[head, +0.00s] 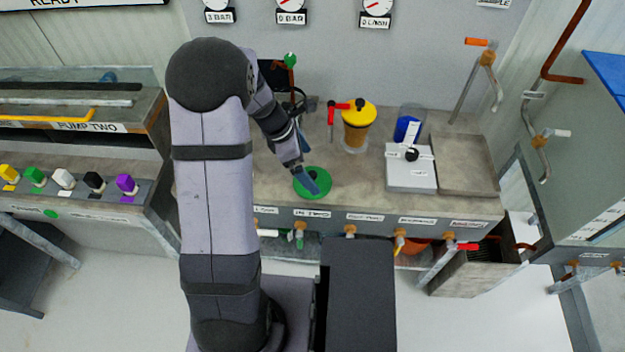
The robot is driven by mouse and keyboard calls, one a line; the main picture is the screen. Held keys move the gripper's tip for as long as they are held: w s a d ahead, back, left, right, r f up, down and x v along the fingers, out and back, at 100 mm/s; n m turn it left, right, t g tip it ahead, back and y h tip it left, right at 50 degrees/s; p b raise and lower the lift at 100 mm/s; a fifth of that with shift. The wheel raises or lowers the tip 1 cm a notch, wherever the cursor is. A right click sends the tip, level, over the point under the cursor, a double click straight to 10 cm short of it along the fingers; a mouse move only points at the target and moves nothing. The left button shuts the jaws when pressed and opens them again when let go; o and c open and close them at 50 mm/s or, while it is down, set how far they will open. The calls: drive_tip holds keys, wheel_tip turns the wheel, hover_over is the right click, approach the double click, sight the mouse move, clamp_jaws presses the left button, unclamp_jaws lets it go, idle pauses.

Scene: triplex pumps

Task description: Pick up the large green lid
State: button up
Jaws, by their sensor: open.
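The large green lid (322,187) is a flat round disc with a dark middle. It lies on the worktop near its front edge. My gripper (311,186) points down over the lid, with its blue-grey fingers at the lid's middle. The gripper is open. The fingers hide part of the lid's centre and left side. I cannot tell whether the fingertips touch the lid.
A yellow-lidded amber jar (357,137), a blue-filled beaker (408,128) and a white device (411,172) stand to the right of the lid. An empty tray (466,165) lies at far right.

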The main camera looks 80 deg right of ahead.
sight(312, 174)
drive_tip(key=shift+w+p+x, duration=0.1)
drive_tip(key=shift+p+x, duration=0.15)
drive_tip(key=shift+x, duration=1.05)
drive_tip(key=shift+w+p+x, duration=0.15)
drive_tip(key=shift+p+x, duration=0.1)
drive_tip(key=shift+x, duration=1.05)
drive_tip(key=shift+a+f, duration=0.1)
drive_tip(key=c, duration=0.9)
